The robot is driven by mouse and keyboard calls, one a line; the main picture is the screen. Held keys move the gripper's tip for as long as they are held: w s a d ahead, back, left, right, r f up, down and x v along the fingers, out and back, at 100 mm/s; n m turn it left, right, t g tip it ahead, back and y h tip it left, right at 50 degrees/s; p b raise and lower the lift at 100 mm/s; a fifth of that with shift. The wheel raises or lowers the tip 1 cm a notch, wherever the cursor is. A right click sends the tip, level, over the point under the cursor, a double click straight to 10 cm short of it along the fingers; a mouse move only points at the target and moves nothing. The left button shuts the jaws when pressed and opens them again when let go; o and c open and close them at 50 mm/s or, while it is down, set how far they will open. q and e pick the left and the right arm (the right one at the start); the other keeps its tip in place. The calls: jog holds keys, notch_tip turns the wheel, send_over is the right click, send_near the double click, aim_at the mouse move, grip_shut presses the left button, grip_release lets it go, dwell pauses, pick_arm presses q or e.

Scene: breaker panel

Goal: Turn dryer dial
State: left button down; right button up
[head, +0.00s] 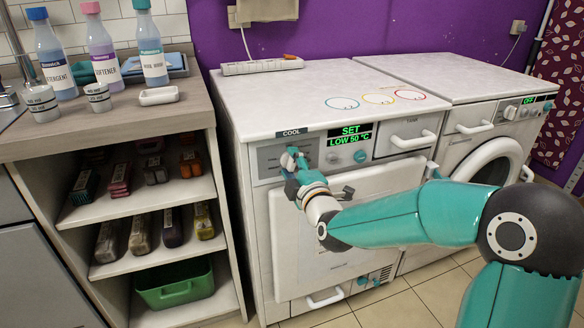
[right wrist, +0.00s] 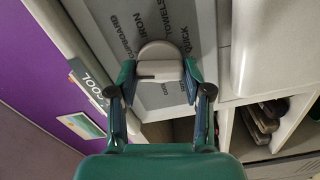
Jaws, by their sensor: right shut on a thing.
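The dryer (head: 335,90) is the white machine beside the shelf unit. Its dial (right wrist: 160,52) is a grey knob on a grey panel with printed words such as CUPBOARD, IRON and TOWELS, seen in the right wrist view. My right gripper (right wrist: 160,72) is shut on the dial, with one finger on each side. In the head view my right gripper (head: 294,160) is at the panel's left part, below a COOL label (head: 291,132), and mostly hides the dial. The display (head: 350,134) reads SET and LOW 50 °C in green. My left gripper is not in view.
A washer (head: 480,122) stands to the right, its display reading OFF. Left is a shelf unit (head: 190,190) with bottles on top and a green bin (head: 175,285) below. My right arm crosses before the dryer door. A smaller knob (head: 360,156) sits below the display.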

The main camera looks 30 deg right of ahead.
jog(key=shift+a+f+n, duration=0.1)
jog(key=shift+f+n, duration=0.05)
jog(key=shift+n, duration=0.55)
jog(key=shift+a+f+n, duration=0.1)
jog(key=shift+n, duration=0.6)
jog(key=shift+f, duration=0.1)
jog(key=o, duration=1.1)
jog(key=shift+d, duration=0.1)
jog(key=shift+s+r, duration=0.1)
jog(key=shift+r, duration=0.1)
jog(key=shift+s, duration=0.3)
jog(key=v, duration=1.1)
